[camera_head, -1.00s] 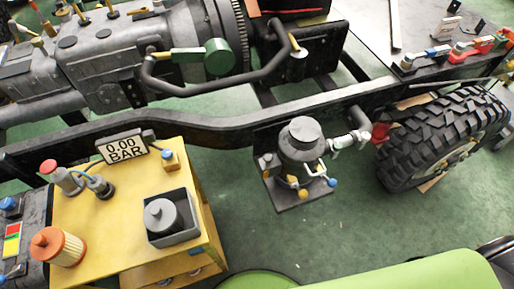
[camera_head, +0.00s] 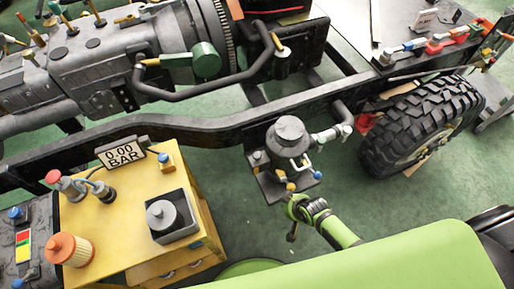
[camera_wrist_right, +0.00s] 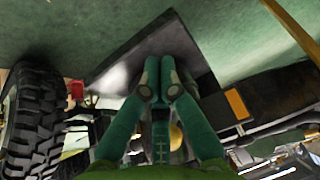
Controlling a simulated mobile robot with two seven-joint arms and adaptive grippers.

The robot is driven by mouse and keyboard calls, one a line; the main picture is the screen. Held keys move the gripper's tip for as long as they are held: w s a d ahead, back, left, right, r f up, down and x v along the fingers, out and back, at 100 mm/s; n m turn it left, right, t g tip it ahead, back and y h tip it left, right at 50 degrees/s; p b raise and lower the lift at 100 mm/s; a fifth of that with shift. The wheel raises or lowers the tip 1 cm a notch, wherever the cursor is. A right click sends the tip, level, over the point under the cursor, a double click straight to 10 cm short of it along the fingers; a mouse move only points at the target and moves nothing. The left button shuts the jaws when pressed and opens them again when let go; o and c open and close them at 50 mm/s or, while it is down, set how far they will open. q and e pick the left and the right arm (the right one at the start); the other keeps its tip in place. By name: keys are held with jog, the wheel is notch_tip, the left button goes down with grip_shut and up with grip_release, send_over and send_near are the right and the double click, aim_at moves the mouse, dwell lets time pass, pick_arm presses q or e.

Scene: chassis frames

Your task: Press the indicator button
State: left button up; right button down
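The task's indicator button is not marked by name, so I cannot tell which one it is. A yellow cabinet (camera_head: 130,225) at lower left carries a display (camera_head: 122,153) reading 0.00 BAR. A small blue-topped button (camera_head: 164,158) sits beside the display. A red-capped knob (camera_head: 53,177) is at the cabinet's left edge. My right gripper (camera_head: 292,203) is just below the grey canister unit (camera_head: 290,137), right of the cabinet. In the right wrist view its fingers (camera_wrist_right: 159,80) are together and empty, in front of a dark plate (camera_wrist_right: 150,50). My left gripper is not in view.
A black chassis rail (camera_head: 220,130) runs across the scene, with a large tyre (camera_head: 425,120) at right. A panel with coloured levers (camera_head: 440,45) is at upper right. A dark box with coloured labels (camera_head: 24,240) stands at left. Green floor is open around the canister unit.

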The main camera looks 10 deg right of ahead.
aim_at(259, 156)
jog(key=w+a+r+t+y+p, duration=0.1)
jog(key=w+a+r+p, duration=0.1)
jog(key=w+r, duration=0.6)
jog(key=w+a+r+t+y+p, duration=0.1)
jog(key=w+a+r, duration=0.3)
jog(key=w+r, duration=0.4)
notch_tip(259, 156, up, 6)
jog(key=shift+a+r+t+y+p, duration=0.1)
jog(key=shift+a+t+y+p, duration=0.1)
jog(key=shift+t+y+p, duration=0.35)
jog(key=shift+f, duration=0.2)
notch_tip(259, 156, down, 8)
jog(key=b, duration=0.7)
jog(key=shift+r, duration=0.15)
jog(key=shift+f+b, duration=0.4)
jog(key=shift+f, duration=0.05)
jog(key=shift+f, duration=0.15)
jog(key=shift+f, duration=0.25)
